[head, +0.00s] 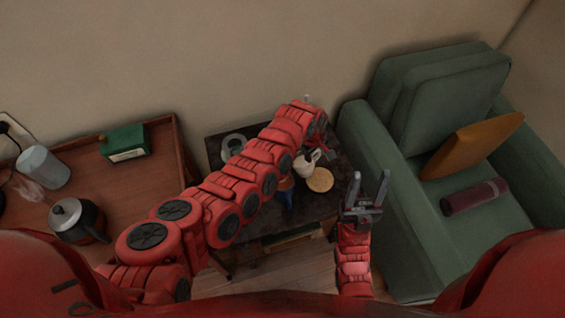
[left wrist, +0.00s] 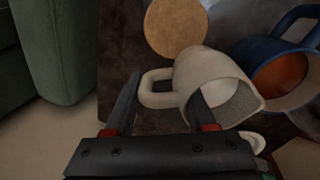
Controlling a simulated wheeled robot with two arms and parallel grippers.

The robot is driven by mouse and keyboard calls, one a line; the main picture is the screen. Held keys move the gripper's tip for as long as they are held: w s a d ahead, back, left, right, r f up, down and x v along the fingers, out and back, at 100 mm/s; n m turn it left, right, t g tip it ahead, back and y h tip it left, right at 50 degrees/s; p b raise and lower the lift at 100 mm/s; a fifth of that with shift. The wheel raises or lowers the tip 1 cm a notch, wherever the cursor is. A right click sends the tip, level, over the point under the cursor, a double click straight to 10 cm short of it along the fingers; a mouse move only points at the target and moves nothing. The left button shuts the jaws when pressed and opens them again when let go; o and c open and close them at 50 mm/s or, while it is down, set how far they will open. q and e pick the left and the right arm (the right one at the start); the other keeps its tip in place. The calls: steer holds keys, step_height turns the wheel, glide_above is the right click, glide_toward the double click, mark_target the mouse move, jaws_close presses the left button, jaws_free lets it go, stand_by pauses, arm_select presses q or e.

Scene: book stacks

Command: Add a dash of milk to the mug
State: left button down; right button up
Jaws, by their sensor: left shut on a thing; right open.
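A cream jug (head: 308,161) with a spout and a loop handle is at the small dark table; it also shows in the left wrist view (left wrist: 205,75), its mouth facing the camera. My left gripper (left wrist: 166,92) is shut on the jug at its handle side; in the head view its fingers are mostly hidden by my arm. A blue mug (left wrist: 270,48) with orange-brown liquid stands beside the jug. In the head view the mug (head: 285,192) is partly hidden by my left arm. I cannot tell whether the jug touches the table. My right gripper (head: 369,182) is open and empty.
A round tan coaster (head: 320,180) lies on the dark table (head: 262,130), near a pale ring-shaped object (head: 232,146). A green armchair (head: 385,190) stands close on the right. A wooden cabinet (head: 120,190) on the left carries a kettle (head: 78,219) and a green box (head: 124,142).

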arm_select(q)
steer(key=r+h+p, duration=0.1)
steer(key=r+p, duration=0.1)
steer(key=p, duration=0.2)
steer(key=s+a+r+t+p, duration=0.1)
steer(key=r+p, duration=0.2)
steer(key=p, duration=0.2)
steer(key=a+r+t+h+p, duration=0.1)
steer(key=r+p, duration=0.2)
steer(key=p, duration=0.2)
steer(key=shift+s+a+h, duration=0.1)
steer(key=shift+s+h, duration=0.2)
steer(key=shift+s+a+t+h, duration=0.3)
steer(key=shift+a+t+h, duration=0.1)
steer(key=shift+h, duration=0.1)
steer(key=shift+p, duration=0.3)
steer(key=shift+s+a+r, duration=0.1)
steer(key=shift+r, duration=0.1)
steer(key=shift+s+a+r, duration=0.15)
steer(key=shift+a, duration=0.05)
steer(key=shift+h, duration=0.3)
steer(key=shift+a+t+b, duration=0.1)
steer(key=shift+t+b, duration=0.3)
steer(key=shift+b, duration=0.15)
